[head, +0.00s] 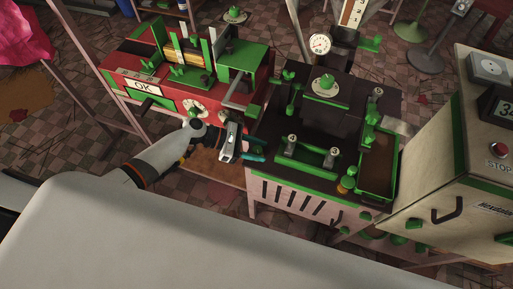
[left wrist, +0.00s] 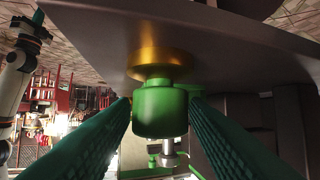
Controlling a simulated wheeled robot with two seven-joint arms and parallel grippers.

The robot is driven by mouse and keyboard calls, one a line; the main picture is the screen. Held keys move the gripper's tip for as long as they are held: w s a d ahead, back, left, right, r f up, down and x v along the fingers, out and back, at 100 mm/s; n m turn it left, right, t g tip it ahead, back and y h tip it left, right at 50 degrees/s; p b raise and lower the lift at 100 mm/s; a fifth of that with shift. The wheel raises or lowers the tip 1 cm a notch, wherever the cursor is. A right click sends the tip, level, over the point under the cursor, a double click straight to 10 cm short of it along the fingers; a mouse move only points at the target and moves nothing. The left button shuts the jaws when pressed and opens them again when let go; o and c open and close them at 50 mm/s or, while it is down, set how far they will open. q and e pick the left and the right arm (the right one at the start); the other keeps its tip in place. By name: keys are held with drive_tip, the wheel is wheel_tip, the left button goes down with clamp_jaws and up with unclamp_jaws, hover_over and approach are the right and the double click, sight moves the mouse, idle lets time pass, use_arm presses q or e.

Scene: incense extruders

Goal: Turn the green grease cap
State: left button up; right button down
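The green grease cap (left wrist: 160,110) sits on a brass collar (left wrist: 160,62) against a dark flat surface in the left wrist view. My left gripper (left wrist: 160,108) has its two dark teal ridged fingers apart, one on each side of the cap, with very narrow gaps; any contact is hard to make out. In the head view my left gripper (head: 254,154) is at the left side of the dark-topped machine (head: 375,104), with its fingers pointing right. I cannot pick out the cap between them there.
A red machine with an OK sign (head: 143,86) stands just behind and left of my left gripper. A pale control cabinet with a red stop button (head: 500,149) stands at the right. Green fittings and a tray (head: 377,165) crowd the dark machine's top.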

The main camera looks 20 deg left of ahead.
use_arm(q)
drive_tip(key=shift+o, duration=0.4)
drive_tip(key=shift+a+r, duration=0.1)
drive_tip(key=shift+a, duration=0.2)
drive_tip(key=b+v, duration=0.1)
drive_tip(key=v, duration=1)
drive_tip(key=shift+a, duration=0.2)
drive_tip(key=shift+s, duration=0.1)
